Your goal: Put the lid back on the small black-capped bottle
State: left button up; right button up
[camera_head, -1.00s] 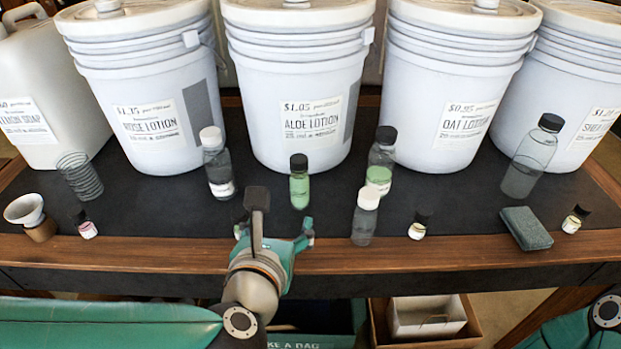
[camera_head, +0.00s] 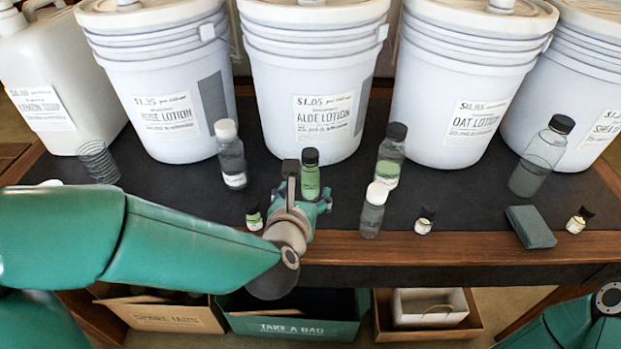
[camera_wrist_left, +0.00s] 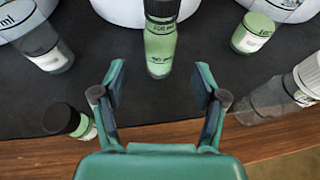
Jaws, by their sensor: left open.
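A small bottle of green liquid with a black cap (camera_head: 310,178) stands upright near the middle of the table; its cap sits on its top. It also shows at the top middle of the left wrist view (camera_wrist_left: 161,50). My left gripper (camera_head: 308,198) is open and empty, just in front of this bottle. In the left wrist view its fingers (camera_wrist_left: 160,84) spread to either side, with the bottle beyond the tips. No loose lid is visible. My right gripper is out of view; only part of that arm shows at the lower right.
A small black-capped vial (camera_head: 253,216) stands left of my left gripper. A white-capped bottle (camera_head: 373,212) and a taller green black-capped bottle (camera_head: 389,158) stand to the right. Large buckets (camera_head: 310,90) line the back. A dark sponge-like block (camera_head: 530,227) lies at the right.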

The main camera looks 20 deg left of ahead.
aim_at(309, 185)
pick_arm(q)
jog(key=shift+x, duration=1.1)
jog(key=shift+w+f, duration=0.1)
jog(key=x, duration=0.5)
jog(key=shift+f, duration=0.15)
grip_shut()
